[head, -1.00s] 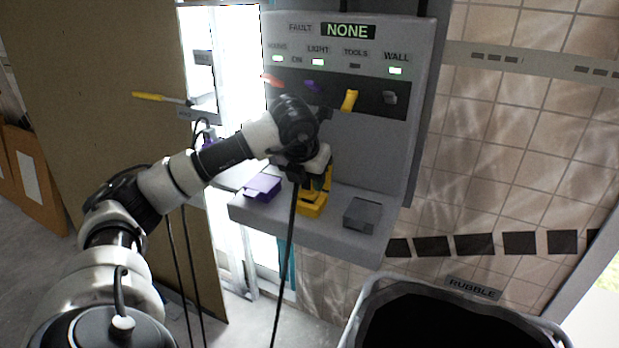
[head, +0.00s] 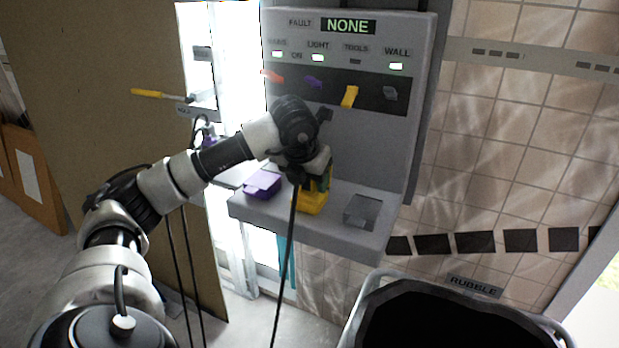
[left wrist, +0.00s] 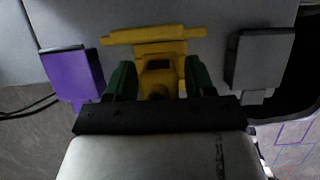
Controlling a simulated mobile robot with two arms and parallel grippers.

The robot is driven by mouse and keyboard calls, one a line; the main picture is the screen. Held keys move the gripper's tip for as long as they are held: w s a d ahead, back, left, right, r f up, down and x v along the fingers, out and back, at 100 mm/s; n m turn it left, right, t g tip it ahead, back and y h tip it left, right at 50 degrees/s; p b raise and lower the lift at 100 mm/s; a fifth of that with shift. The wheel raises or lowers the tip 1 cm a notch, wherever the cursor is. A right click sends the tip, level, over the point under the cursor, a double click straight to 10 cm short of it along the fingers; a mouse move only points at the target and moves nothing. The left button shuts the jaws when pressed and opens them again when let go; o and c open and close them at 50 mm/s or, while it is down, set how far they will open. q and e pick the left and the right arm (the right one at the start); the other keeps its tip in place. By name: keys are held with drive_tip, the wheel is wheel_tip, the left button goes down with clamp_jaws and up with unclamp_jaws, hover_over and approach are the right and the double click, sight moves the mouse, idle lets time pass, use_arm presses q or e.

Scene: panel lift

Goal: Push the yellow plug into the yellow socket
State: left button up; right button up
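My left gripper (head: 318,184) is at the yellow socket (head: 310,204) on the panel's ledge. In the left wrist view its two green fingers (left wrist: 160,84) are closed on the sides of a yellow plug (left wrist: 159,70). A wide yellow bar (left wrist: 150,36), seemingly part of the socket, lies across just beyond the plug. The plug is close to or touching the socket; I cannot tell how deep it sits. In the head view my gripper hides most of the plug. A black cable (head: 285,262) hangs down from the gripper. My right gripper is not in view.
A purple socket (head: 263,184) is left of the yellow one, and a grey socket (head: 361,211) is right. Levers, including a yellow one (head: 349,97), sit above. The display (head: 348,26) reads NONE. A rubble bin (head: 375,290) stands at lower right.

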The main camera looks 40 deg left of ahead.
use_arm(q)
drive_tip(key=shift+o, duration=0.6)
drive_tip(key=shift+r, duration=0.1)
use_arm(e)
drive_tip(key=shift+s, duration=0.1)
use_arm(q)
drive_tip(key=v, duration=1.1)
drive_tip(key=shift+p, duration=0.45)
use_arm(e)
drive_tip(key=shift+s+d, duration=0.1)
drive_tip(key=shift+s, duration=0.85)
